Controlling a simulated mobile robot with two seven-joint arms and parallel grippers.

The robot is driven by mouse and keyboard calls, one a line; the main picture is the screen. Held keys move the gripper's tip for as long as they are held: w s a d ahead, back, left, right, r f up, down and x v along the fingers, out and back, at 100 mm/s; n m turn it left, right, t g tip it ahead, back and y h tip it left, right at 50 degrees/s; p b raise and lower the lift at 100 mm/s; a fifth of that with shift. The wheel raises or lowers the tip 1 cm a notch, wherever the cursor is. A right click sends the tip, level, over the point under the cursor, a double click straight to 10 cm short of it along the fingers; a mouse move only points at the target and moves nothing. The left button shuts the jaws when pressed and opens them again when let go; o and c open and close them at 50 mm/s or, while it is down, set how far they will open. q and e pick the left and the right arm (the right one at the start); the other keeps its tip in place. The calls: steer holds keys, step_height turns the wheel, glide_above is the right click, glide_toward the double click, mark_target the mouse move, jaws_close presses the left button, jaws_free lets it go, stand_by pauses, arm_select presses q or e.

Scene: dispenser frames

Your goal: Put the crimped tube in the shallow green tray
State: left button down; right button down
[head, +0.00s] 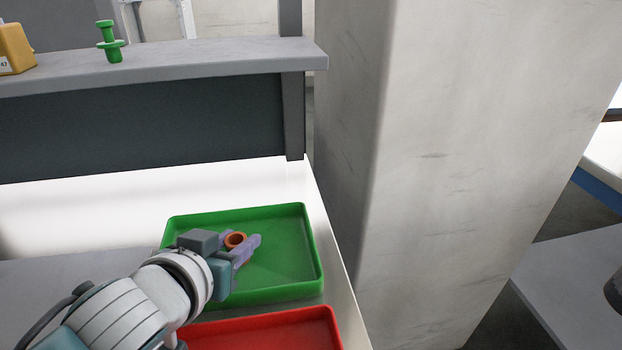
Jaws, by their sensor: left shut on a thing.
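My left gripper (243,248) reaches in from the lower left and is over the shallow green tray (290,284). Its lilac fingers are shut on a small orange-brown piece with a round open end, which I take to be the crimped tube (235,240). Much of the tube is hidden by the fingers and gripper body. I cannot tell whether it touches the tray floor. The rest of the green tray that shows is empty. My right gripper is not in view.
A red tray (262,332) stands just in front of the green one. A grey shelf (200,62) behind holds a green flanged part (109,42) and a yellow box (14,50). A thick pale pillar (450,160) stands close on the right.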

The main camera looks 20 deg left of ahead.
arm_select(q)
steer(key=shift+f, duration=0.1)
steer(key=c, duration=0.5)
jaws_free()
